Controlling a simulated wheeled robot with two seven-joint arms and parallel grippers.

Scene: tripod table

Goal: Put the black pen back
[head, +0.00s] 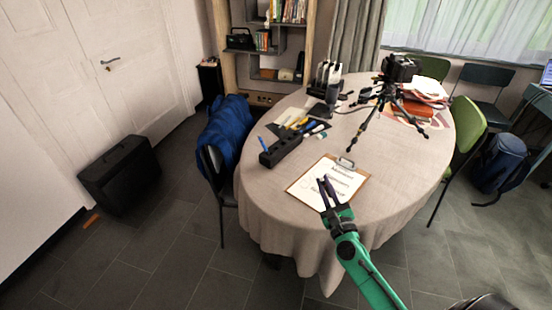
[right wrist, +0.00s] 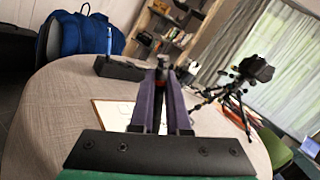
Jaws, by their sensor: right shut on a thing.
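My right gripper (head: 325,186) comes in from the lower right and is over the clipboard (head: 308,197) on the round table. In the right wrist view its purple fingers (right wrist: 161,88) are shut on a thin dark thing, the black pen (right wrist: 160,70), which stands roughly along the fingers. The pen is mostly hidden by the fingers and hardly shows in the head view. The black pen holder (head: 281,151) lies on the table up and left of the gripper, with a blue pen (head: 263,143) upright in it. The holder also shows in the right wrist view (right wrist: 120,71). My left gripper is not in view.
Loose pens and markers (head: 307,127) lie behind the holder. A tripod with a camera (head: 400,69) stands at the table's back right, near stacked orange books (head: 421,90). Bare tablecloth lies between holder and clipboard.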

